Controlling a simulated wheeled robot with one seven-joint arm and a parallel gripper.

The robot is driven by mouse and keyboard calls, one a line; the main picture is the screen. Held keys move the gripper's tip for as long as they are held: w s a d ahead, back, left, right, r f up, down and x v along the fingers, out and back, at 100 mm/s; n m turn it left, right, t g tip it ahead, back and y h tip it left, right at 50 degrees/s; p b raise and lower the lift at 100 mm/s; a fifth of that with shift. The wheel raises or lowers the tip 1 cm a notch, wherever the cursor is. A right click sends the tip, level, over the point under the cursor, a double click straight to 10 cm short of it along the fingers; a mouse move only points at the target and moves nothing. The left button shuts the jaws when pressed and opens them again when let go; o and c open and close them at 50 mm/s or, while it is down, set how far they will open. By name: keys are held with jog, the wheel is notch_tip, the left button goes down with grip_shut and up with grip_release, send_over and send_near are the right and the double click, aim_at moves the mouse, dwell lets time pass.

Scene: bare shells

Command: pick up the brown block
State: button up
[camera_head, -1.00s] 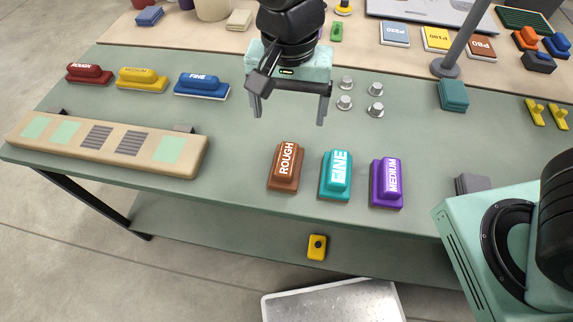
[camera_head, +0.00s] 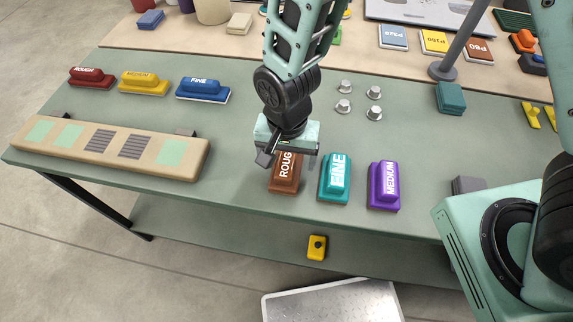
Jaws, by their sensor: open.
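The brown block (camera_head: 286,184), marked "ROUGH", sits on the green table (camera_head: 230,182) near its front edge. My gripper (camera_head: 287,160) is open and points down right over the block. Its body hides the block's far end. One finger shows at the left of the block's top and the other at its right. I cannot tell how far down the fingers reach or whether they touch the block.
A teal "FINE" block (camera_head: 335,178) and a purple "MEDIUM" block (camera_head: 383,186) stand close to the right. A long beige board (camera_head: 190,155) lies to the left. Several metal pegs (camera_head: 344,106) stand behind. A grey post (camera_head: 458,45) rises at the right.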

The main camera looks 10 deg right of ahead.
aim_at(286, 161)
jog(key=shift+f+p, duration=0.3)
jog(key=shift+f, duration=1.45)
jog(key=shift+c, duration=0.3)
jog(key=c, duration=1.1)
jog(key=shift+o, duration=0.2)
jog(key=shift+r, duration=0.1)
notch_tip(286, 161, up, 10)
jog(key=shift+f+b, duration=0.1)
jog(key=shift+b, duration=0.55)
